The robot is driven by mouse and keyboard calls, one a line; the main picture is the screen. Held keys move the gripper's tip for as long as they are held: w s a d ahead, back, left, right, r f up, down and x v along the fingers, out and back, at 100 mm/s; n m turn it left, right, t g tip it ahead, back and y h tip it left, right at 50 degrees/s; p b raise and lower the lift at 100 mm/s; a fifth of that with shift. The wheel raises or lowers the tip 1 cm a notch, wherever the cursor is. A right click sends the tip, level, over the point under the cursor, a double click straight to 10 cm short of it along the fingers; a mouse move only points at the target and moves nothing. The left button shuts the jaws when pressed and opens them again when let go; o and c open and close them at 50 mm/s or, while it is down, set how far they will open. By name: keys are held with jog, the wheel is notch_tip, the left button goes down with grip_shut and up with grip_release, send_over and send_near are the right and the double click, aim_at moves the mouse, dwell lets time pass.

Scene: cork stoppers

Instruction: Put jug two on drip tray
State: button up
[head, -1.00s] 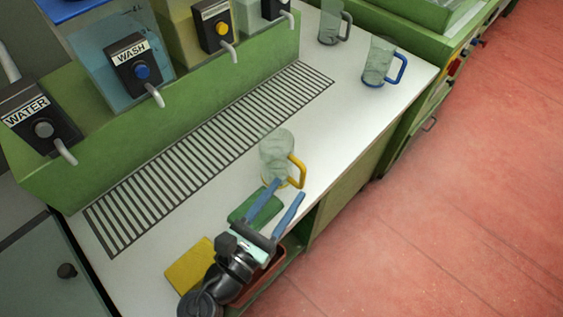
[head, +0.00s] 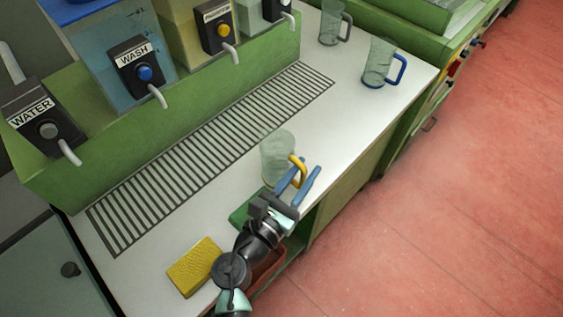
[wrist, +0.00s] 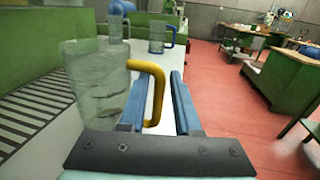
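A clear jug with a yellow handle (head: 278,152) stands upright on the white counter, beside the front edge of the drip tray (head: 168,165), a long dark grating. A blue-handled jug (head: 377,64) and a grey-handled jug (head: 331,20) stand farther back on the counter. I see no numbers on the jugs, so I cannot tell which is jug two. My gripper (head: 305,166) is open at the yellow handle. In the wrist view the yellow handle (wrist: 158,76) shows between the two blue fingers, with a gap on the right side. The fingers hide part of the handle.
Behind the grating is a green housing (head: 110,150) with labelled taps, including WATER (head: 47,131) and WASH (head: 144,73), whose spouts overhang. A yellow sponge (head: 194,267) and a partly hidden green pad (head: 240,215) lie at the front. The grating is clear.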

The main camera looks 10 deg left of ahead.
grip_shut()
dwell(1.1)
